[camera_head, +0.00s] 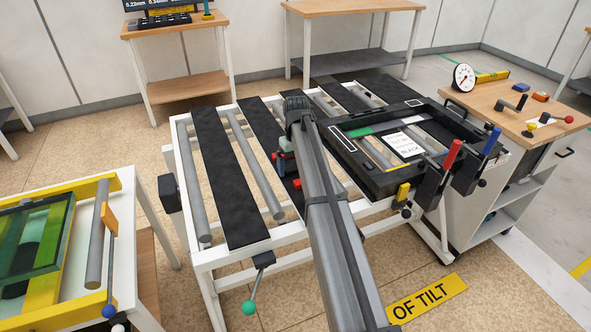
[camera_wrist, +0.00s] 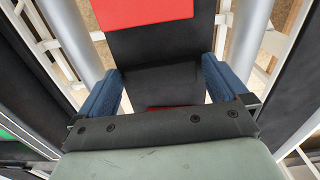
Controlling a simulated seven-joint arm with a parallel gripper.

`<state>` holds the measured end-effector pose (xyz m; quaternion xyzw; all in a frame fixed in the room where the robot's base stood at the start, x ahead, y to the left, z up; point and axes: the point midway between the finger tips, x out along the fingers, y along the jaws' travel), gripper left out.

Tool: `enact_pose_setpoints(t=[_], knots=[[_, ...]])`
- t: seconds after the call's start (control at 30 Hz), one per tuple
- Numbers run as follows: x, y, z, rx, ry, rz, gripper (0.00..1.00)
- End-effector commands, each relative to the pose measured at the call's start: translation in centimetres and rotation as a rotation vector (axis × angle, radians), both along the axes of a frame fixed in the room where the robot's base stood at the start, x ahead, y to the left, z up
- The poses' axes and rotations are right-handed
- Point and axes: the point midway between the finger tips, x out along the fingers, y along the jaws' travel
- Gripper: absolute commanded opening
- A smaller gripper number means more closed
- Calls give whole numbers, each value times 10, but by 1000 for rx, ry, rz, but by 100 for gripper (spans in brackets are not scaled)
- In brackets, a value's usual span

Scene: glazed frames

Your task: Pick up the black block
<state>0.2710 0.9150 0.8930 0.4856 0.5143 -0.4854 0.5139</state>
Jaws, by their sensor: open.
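In the wrist view my gripper (camera_wrist: 161,75) is open, with its two blue-padded fingers apart at left and right. Between and beyond them is a dark black surface (camera_wrist: 160,48), with a seam or edge across it. I cannot tell whether this is the black block or the dark strip beneath. A red piece (camera_wrist: 140,12) lies at the top of that view, and a little red (camera_wrist: 160,108) shows between the fingers. In the head view my gripper (camera_head: 285,163) is low over a dark strip of the white-framed rack, largely hidden by my arm. No black block stands out there.
A black frame (camera_head: 345,167) with a white card marked BLACK lies at right on the rack. Red and blue handles (camera_head: 452,155) stand at its corner. Grey rollers (camera_head: 257,170) run between dark strips (camera_head: 228,180). A yellow-framed fixture (camera_head: 85,190) stands at left.

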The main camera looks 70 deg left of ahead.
Motion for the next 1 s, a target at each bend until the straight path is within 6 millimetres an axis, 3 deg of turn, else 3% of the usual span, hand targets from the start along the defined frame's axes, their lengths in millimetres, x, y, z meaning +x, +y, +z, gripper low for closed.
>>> enact_pose_setpoints(t=[0.2, 0.67, 1.0], knots=[[0, 0, -1, 1, 0, 0, 99], [0, 0, 0, 1, 0, 0, 55], [0, 1, 6, 1, 0, 0, 55]])
